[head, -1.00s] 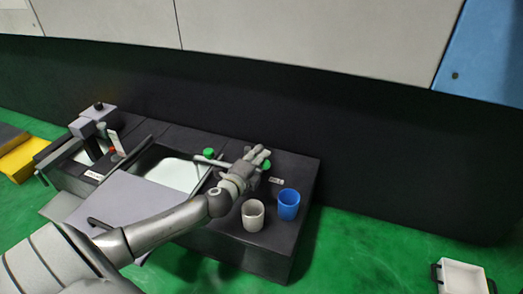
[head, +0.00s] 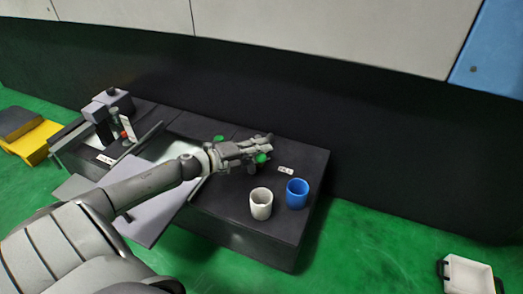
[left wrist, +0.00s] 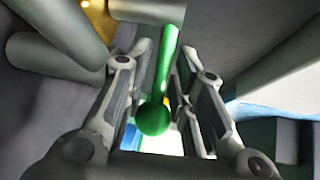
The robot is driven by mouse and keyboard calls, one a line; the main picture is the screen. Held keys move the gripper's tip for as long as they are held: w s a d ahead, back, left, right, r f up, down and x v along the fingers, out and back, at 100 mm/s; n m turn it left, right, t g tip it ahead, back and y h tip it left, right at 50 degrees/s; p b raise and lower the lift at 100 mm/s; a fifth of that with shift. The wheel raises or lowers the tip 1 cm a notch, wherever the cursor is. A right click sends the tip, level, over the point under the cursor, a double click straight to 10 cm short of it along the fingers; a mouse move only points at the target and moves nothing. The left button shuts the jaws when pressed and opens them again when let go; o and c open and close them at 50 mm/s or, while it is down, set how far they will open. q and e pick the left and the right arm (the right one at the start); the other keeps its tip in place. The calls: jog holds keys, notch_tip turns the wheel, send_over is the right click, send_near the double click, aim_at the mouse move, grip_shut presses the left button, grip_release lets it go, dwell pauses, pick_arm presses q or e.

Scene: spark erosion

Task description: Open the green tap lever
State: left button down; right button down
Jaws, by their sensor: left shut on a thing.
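The green tap lever, a green rod with a ball end, shows between my fingers in the left wrist view (left wrist: 154,116). Its green ball also shows beside the fingertips in the head view (head: 262,158). My left gripper (head: 266,144) reaches over the dark bench unit and points right. Its fingers, also in the left wrist view (left wrist: 163,90), are shut on the lever from both sides. The tap body is mostly hidden by the gripper. My right gripper is not in view.
A white cup (head: 261,204) and a blue cup (head: 297,194) stand on the dark bench (head: 225,213) in front of the gripper. Another green knob (head: 219,138) is left of it. A dark wall stands close behind.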

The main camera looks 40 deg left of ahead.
pick_arm(q)
jog(key=shift+s+f, duration=0.1)
jog(key=shift+f, duration=0.05)
jog(key=c, duration=1.5)
grip_release()
jog(key=shift+s, duration=0.15)
jog(key=shift+s+f, duration=0.1)
jog(key=shift+s, duration=0.1)
jog(key=shift+r+v, duration=0.2)
jog(key=shift+v, duration=1.65)
jog(key=shift+r+v, duration=0.15)
jog(key=shift+v, duration=1.7)
jog(key=shift+w+a, duration=0.1)
jog(key=shift+w, duration=0.05)
